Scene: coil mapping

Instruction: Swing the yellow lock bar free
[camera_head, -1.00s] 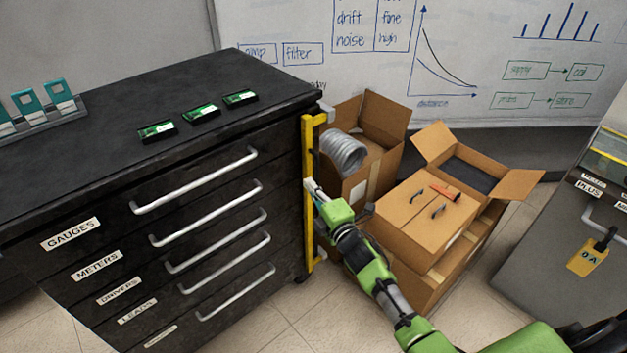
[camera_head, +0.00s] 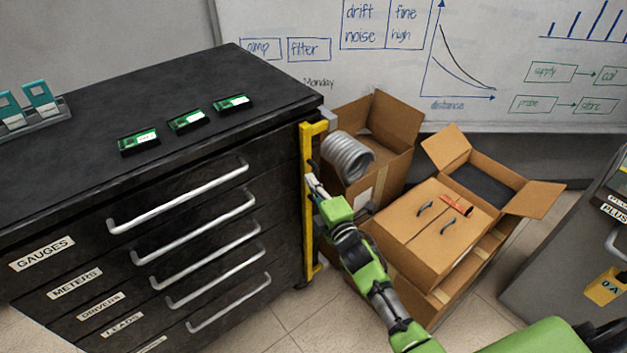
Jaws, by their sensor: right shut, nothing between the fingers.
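The yellow lock bar (camera_head: 308,240) stands upright along the right front edge of the black drawer cabinet (camera_head: 190,70). Its top bends right toward a grey bracket at the cabinet corner. My right gripper (camera_head: 311,184) is at the bar's middle, its fingertips in front of or against the bar; I cannot tell whether they touch. It is shut with nothing visible between the fingers. The green arm reaches in from the lower right. The drawers, with long grey handles, are closed. My left gripper is not in view.
Open cardboard boxes (camera_head: 400,130) stand right of the bar, one with a grey coil (camera_head: 348,156). A closed box (camera_head: 425,230) stands near my right arm. Green circuit boards (camera_head: 188,120) lie on the cabinet top. A grey cabinet with a yellow tag (camera_head: 604,288) stands far right.

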